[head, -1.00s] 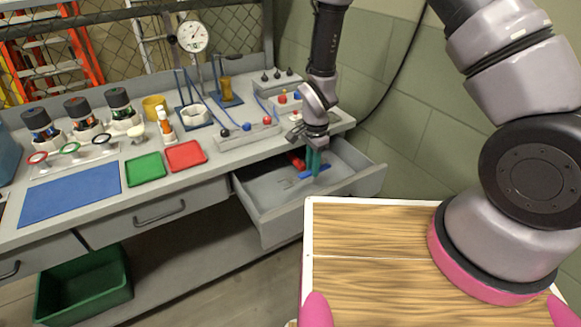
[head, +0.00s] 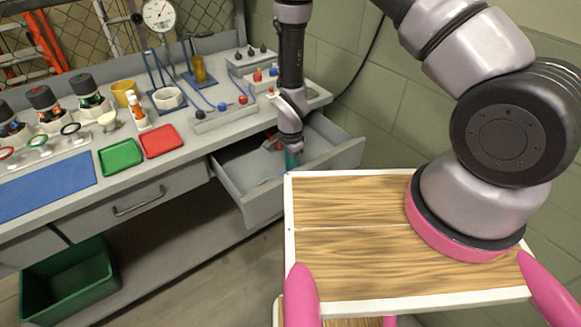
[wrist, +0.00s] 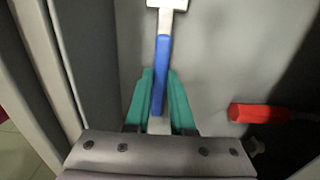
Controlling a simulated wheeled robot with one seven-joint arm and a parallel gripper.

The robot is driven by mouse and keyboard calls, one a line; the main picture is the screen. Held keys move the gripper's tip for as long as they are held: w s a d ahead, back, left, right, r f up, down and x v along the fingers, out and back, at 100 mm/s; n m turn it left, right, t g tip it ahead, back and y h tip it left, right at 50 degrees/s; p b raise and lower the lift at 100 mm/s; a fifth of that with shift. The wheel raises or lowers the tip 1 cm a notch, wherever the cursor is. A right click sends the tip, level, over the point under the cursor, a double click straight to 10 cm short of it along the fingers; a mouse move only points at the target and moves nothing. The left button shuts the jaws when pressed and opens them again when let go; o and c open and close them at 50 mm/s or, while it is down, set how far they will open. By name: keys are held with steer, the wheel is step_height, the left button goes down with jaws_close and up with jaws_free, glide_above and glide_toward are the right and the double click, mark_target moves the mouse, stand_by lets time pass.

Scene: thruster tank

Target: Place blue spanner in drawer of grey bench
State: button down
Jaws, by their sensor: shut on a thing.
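The blue spanner (wrist: 162,60) shows in the wrist view, with a blue handle and pale metal ends. My gripper (wrist: 160,90) has its green fingers on either side of the handle and is shut on it. In the head view my gripper (head: 291,160) is low inside the open drawer (head: 240,190) of the grey bench (head: 190,170). The spanner is hidden there behind the wooden top and the drawer front. Whether the spanner touches the drawer floor I cannot tell.
A red-handled tool (wrist: 260,113) lies in the drawer to the right of the spanner. The benchtop holds a red tray (head: 161,141), a green tray (head: 120,157) and a blue mat (head: 45,187). A green crate (head: 70,285) stands below.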

steer(key=shift+f, duration=0.1)
steer(key=c, duration=0.8)
jaws_free()
steer(key=shift+o, duration=0.2)
steer(key=w+d+r+n+t+y, duration=0.1)
steer(key=d+r, duration=0.2)
steer(key=r, duration=1)
steer(key=w+d+r+n+t, duration=0.1)
steer(key=d+r, duration=0.3)
steer(key=r, duration=0.9)
steer(key=w+d+r+n+t+y, duration=0.1)
steer(key=w+d+r, duration=0.15)
steer(key=r, duration=1.05)
steer(key=s+d+r+n+t, duration=0.2)
steer(key=s+d+r, duration=0.4)
steer(key=s+r, duration=0.2)
steer(key=s+d+r+n+t, duration=0.2)
steer(key=s+d+r, duration=0.5)
steer(key=r, duration=0.3)
steer(key=shift+s+d+r, duration=0.15)
steer(key=shift+s+r, duration=0.25)
steer(key=shift+s, duration=0.5)
